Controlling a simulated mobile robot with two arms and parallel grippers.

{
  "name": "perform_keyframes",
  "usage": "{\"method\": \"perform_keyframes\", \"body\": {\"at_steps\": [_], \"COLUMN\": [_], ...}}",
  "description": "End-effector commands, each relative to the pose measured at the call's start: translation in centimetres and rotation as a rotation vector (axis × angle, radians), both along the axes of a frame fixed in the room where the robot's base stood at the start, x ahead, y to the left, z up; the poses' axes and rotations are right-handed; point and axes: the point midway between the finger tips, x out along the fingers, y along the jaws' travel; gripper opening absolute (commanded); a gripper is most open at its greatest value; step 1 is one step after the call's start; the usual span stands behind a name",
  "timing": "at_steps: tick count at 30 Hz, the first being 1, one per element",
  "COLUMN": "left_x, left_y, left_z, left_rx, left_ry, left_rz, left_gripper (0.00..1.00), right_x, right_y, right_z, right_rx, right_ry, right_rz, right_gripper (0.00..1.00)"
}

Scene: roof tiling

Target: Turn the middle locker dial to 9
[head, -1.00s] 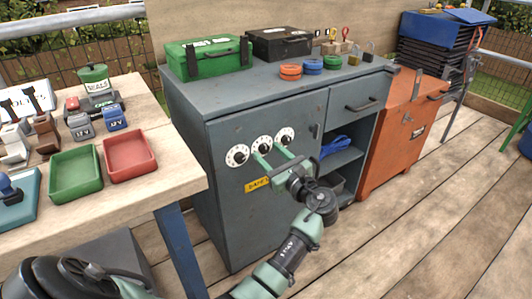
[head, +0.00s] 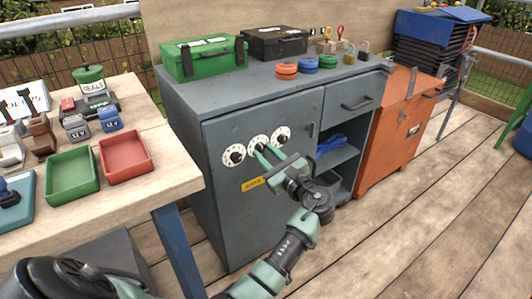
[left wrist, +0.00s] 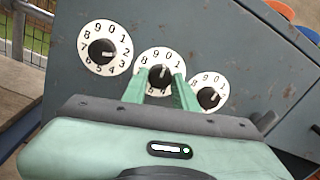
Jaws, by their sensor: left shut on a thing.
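The grey locker (head: 222,205) has a row of three white dials with black knobs on its door. The middle dial (left wrist: 141,59) sits between the left dial (left wrist: 91,38) and the right dial (left wrist: 221,80). My left gripper (head: 261,151) reaches the middle dial from the front right. In the left wrist view its green fingers (left wrist: 158,77) are shut on the middle knob (left wrist: 160,71), one on each side. The knob's white mark points upward, seemingly near 0; the exact digit is hard to tell. The fingers hide the dial's lower sides. My right gripper is not in view.
A yellow label (head: 252,184) is below the dials. Green and black boxes and colored rings (head: 286,71) stand on the locker top. A wooden table (head: 171,178) with trays is at left. An orange cabinet (head: 391,137) stands at right. The deck in front is open.

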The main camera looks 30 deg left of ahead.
Motion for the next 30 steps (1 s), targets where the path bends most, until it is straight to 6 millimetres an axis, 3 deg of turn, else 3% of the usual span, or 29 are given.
{"method": "perform_keyframes", "body": {"at_steps": [9,22,30], "left_x": [0.0,0.0,0.0], "left_y": [0.0,0.0,0.0], "left_z": [0.0,-0.1,0.0], "left_rx": [-0.089,-0.176,-0.190], "left_ry": [-0.221,-0.429,-0.463], "left_rz": [-0.001,-0.001,0.000], "left_gripper": [0.00,0.00,0.00], "right_x": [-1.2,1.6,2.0], "right_y": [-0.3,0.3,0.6], "right_z": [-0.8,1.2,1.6], "right_rx": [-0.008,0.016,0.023], "right_ry": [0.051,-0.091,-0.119], "right_rz": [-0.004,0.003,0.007], "right_gripper": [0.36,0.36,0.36]}}
